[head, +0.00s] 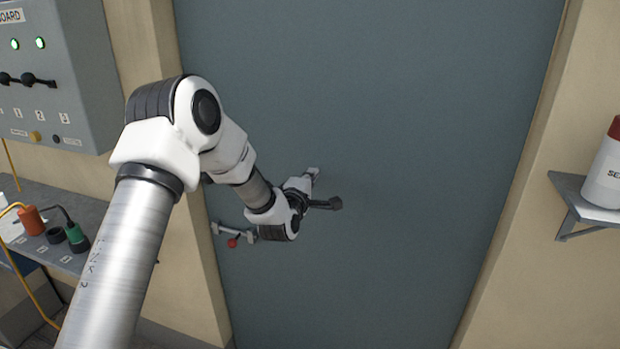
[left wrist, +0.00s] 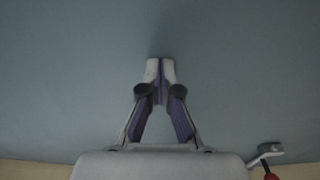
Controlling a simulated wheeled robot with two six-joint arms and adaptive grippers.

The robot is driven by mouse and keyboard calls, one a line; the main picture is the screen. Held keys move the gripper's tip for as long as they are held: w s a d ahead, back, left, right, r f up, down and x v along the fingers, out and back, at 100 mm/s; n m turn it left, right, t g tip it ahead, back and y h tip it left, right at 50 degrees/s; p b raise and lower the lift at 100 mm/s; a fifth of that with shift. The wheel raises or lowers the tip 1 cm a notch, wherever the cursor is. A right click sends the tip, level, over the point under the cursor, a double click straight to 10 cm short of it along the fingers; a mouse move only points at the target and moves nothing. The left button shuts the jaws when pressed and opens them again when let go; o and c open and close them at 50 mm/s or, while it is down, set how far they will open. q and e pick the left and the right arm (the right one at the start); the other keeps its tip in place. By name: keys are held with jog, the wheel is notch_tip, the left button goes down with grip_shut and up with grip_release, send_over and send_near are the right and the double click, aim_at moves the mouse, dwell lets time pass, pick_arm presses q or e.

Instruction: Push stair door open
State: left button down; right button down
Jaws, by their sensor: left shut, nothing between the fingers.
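The stair door (head: 400,120) is a large grey-blue panel filling the middle of the head view, and it looks closed in its frame. My left gripper (head: 313,172) is in front of the door panel, near its left side. In the left wrist view the left gripper (left wrist: 160,70) has its fingertips together with nothing between them, at or very close to the door surface (left wrist: 250,60); I cannot tell if they touch. A latch with a red knob (head: 233,242) sits at the door's left edge, below the gripper. It also shows in the left wrist view (left wrist: 268,160). My right gripper is not visible.
A grey control board (head: 60,70) with green lights hangs on the wall at left. Below it a shelf (head: 75,205) holds plugs and cables. At right a wall bracket shelf (head: 575,195) carries a white and red canister (head: 606,175).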

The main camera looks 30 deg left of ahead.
pick_arm(q)
jog(key=b+x, duration=0.1)
jog(key=x, duration=0.3)
jog(key=shift+d, duration=0.1)
